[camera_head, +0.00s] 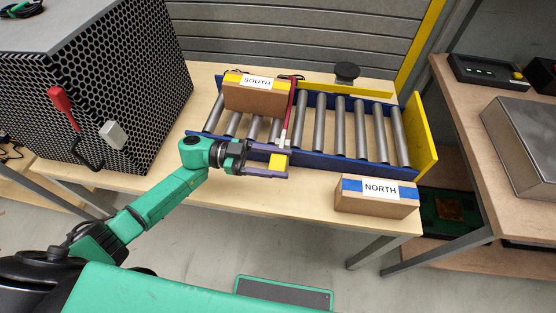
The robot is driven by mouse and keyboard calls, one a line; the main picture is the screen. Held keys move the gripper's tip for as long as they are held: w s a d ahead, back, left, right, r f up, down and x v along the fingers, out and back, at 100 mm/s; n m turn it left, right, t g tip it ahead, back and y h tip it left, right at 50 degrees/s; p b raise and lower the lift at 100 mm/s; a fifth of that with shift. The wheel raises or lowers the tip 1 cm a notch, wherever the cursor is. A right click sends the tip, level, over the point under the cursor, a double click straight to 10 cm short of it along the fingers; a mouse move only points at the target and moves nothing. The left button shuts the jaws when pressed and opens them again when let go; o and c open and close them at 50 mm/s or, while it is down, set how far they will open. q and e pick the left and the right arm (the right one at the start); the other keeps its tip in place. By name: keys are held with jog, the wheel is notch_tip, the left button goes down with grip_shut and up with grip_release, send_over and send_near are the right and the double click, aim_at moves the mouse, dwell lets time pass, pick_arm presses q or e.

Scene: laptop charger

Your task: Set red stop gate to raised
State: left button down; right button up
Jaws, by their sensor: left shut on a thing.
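The red stop gate (291,98) is a narrow red bar running across the roller conveyor (337,125), just right of the box marked SOUTH (254,97). A pale grey arm (283,138) continues from its near end towards the conveyor's front side. I cannot tell for certain whether the block joins the gate, or how high the bar stands above the rollers. My right gripper is out of view.
A box marked NORTH (376,194) stands at the table's front right edge. A black perforated cabinet (103,93) with a red lever (60,99) is at the left. A yellow end plate (420,135) closes the conveyor's right end. The rollers right of the gate are clear.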

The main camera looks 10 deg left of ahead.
pick_arm(q)
notch_tip(320, 180, down, 3)
jog(key=m+b, duration=0.3)
jog(key=shift+s+b, duration=0.1)
jog(key=shift+b, duration=0.2)
jog(key=shift+w+f+m+b, duration=0.1)
jog(key=shift+f+m+b, duration=0.3)
jog(key=shift+m+b, duration=0.45)
jog(key=shift+w+f+m+b, duration=0.1)
jog(key=shift+f+m+b, duration=0.3)
jog(key=shift+m+b, duration=0.4)
